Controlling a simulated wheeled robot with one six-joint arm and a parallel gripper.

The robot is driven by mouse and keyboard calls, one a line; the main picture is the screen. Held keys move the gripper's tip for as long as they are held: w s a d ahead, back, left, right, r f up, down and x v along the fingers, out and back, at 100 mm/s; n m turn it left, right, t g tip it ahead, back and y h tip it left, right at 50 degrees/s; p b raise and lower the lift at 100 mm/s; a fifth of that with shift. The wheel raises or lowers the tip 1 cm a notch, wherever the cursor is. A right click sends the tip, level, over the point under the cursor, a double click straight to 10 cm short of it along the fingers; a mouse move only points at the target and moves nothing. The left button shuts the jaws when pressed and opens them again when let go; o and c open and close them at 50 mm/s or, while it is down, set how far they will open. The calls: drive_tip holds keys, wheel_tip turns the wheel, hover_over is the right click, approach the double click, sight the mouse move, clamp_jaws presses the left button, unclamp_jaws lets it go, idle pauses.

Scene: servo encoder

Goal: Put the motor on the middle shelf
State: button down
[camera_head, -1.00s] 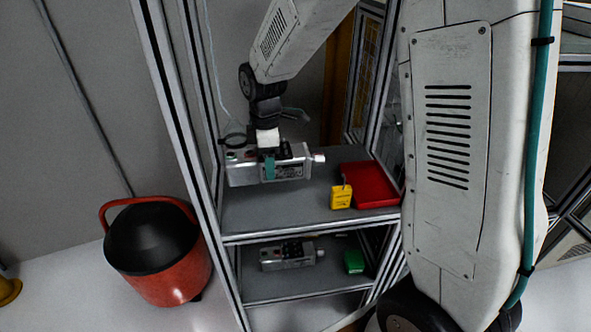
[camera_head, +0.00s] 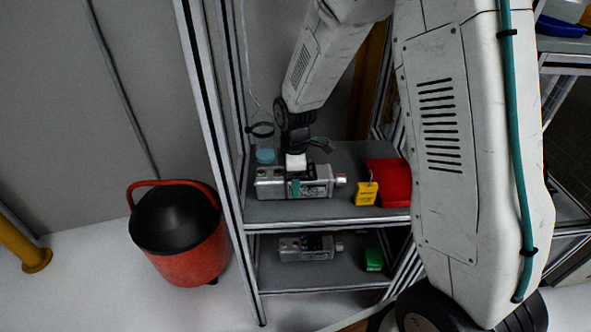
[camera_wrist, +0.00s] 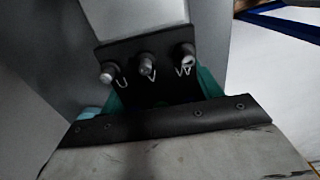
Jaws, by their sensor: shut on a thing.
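A silver motor (camera_head: 268,184) is at the upper of the two shelf boards in the head view, lying lengthwise from left to right. My gripper (camera_head: 296,186) comes down on it from above and is shut on its body, with a teal finger showing on the motor's front side. The motor appears at or very near the surface of that shelf (camera_head: 345,212); I cannot tell whether it touches. In the wrist view, the motor's black terminal plate (camera_wrist: 148,70) with three studs marked U, V and W sits between the teal fingers.
A red case (camera_head: 390,182) and a yellow padlock-like box (camera_head: 366,193) stand right of the motor. Below, another silver motor (camera_head: 306,247) and a green box (camera_head: 374,260) occupy the lower shelf. A red bin (camera_head: 180,235) stands left.

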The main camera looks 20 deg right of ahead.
idle(0.3)
drive_tip(key=shift+c, duration=1.6)
unclamp_jaws()
drive_tip(key=shift+f, duration=0.1)
